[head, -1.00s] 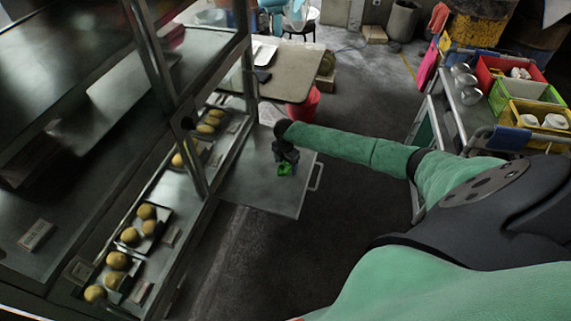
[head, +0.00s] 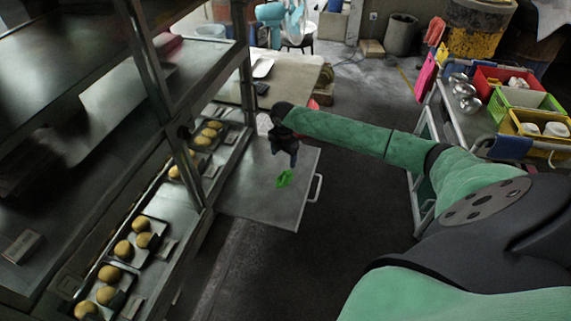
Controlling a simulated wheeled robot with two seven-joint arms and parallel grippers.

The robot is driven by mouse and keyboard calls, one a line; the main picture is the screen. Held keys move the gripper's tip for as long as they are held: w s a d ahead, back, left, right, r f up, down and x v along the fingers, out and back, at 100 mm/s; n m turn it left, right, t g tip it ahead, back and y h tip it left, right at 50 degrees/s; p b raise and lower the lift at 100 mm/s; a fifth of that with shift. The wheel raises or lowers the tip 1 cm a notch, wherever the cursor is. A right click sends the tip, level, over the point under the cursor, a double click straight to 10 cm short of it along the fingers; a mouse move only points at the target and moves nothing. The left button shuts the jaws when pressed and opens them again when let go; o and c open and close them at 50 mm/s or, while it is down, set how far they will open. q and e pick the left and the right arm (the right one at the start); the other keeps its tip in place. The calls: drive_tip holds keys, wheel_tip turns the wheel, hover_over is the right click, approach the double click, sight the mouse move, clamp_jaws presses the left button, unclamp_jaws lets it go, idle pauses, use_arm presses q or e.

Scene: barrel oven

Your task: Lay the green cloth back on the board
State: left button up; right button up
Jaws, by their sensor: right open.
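The green cloth (head: 284,179) lies crumpled on the grey board (head: 251,195), which has a handle on its right side and juts out beside the oven. My right gripper (head: 289,162) is open, pointing down just above the cloth and apart from it in the picture. Its fingers are small and dark here. My left gripper is not in view.
The oven rack (head: 190,205) on the left holds trays of round buns (head: 142,240). A table (head: 284,80) stands behind the board. A cart with a red crate (head: 497,80) and a yellow crate (head: 528,135) is at right. The floor between is clear.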

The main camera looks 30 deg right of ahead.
drive_tip(key=s+a+f+m, duration=0.1)
drive_tip(key=s+a+f, duration=0.1)
drive_tip(key=a, duration=0.3)
drive_tip(key=s+a+f+m+t+y, duration=0.1)
drive_tip(key=s+a+f, duration=0.1)
drive_tip(key=a, duration=0.3)
drive_tip(key=s+a+f, duration=0.2)
drive_tip(key=a+f, duration=0.2)
drive_tip(key=a, duration=0.1)
drive_tip(key=shift+s+a+f+m+t+y, duration=0.1)
drive_tip(key=shift+s+a+m+t+y, duration=0.2)
drive_tip(key=shift+s+a+m, duration=0.1)
drive_tip(key=s+a+f+m+t+y, duration=0.1)
drive_tip(key=s+a+f+m, duration=0.4)
drive_tip(key=s+a, duration=0.35)
drive_tip(key=s+a+f+m+h, duration=0.1)
drive_tip(key=s+f+m, duration=0.4)
drive_tip(key=s+f, duration=0.5)
drive_tip(key=s+a+f+m+g+h, duration=0.1)
drive_tip(key=s+f+m, duration=0.4)
drive_tip(key=s+f, duration=0.6)
drive_tip(key=s, duration=0.6)
drive_tip(key=shift+f+m, duration=0.15)
drive_tip(key=shift+m, duration=0.25)
